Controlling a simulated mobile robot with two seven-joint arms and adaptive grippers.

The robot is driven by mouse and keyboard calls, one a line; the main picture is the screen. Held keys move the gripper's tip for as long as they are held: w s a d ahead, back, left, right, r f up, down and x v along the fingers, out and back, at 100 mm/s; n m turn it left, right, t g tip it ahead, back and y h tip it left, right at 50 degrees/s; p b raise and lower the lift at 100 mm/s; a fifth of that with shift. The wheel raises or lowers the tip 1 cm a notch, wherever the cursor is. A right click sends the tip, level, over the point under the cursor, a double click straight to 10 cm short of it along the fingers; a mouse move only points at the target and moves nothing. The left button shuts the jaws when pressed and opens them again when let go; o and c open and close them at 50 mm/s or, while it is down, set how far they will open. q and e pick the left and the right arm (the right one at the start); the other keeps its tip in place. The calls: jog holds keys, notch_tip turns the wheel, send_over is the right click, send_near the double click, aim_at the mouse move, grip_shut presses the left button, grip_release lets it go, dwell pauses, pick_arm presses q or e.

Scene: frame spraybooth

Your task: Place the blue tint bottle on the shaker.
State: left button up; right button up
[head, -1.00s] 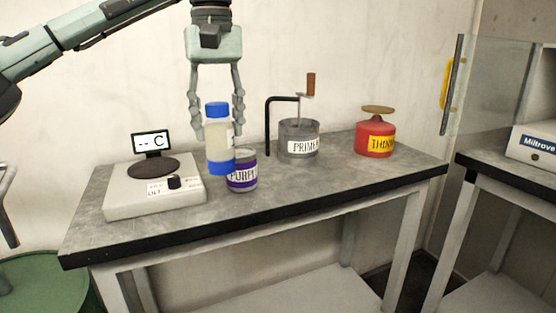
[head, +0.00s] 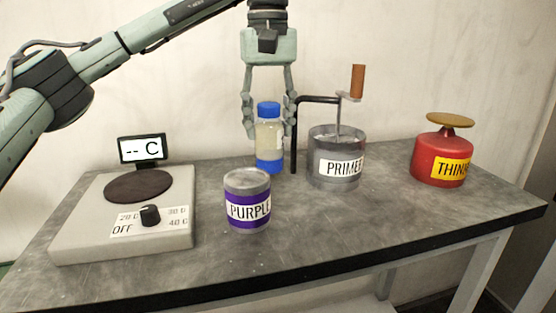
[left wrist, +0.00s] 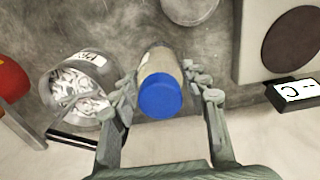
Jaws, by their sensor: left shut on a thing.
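The blue tint bottle (head: 269,138) has a blue cap, a pale body and a blue band at its base. It stands upright between the fingers of my left gripper (head: 269,128), which is shut on it. The bottle is near the bench's back edge, behind the purple can; I cannot tell whether its base touches the bench. In the left wrist view the bottle (left wrist: 161,85) lies between the fingertips (left wrist: 160,98), cap toward the camera. I cannot make out a thing that is clearly the shaker. My right gripper is not in view.
On the grey bench (head: 330,235) stand a hot plate (head: 80,225) with a dial and a "-- C" display (head: 143,149), the purple can (head: 247,200), the primer can (head: 337,160) with a crank, and the red thinner can (head: 440,158). The front middle is clear.

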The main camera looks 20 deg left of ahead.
aim_at(270, 149)
pick_arm(q)
jog(key=shift+f, duration=2.5)
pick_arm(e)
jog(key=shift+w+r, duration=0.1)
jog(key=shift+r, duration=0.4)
pick_arm(q)
jog(key=shift+f, duration=0.1)
jog(key=o, duration=0.9)
jog(key=shift+f, duration=0.1)
jog(key=o, duration=0.4)
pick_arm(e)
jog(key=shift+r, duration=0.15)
pick_arm(q)
jog(key=shift+o, duration=0.2)
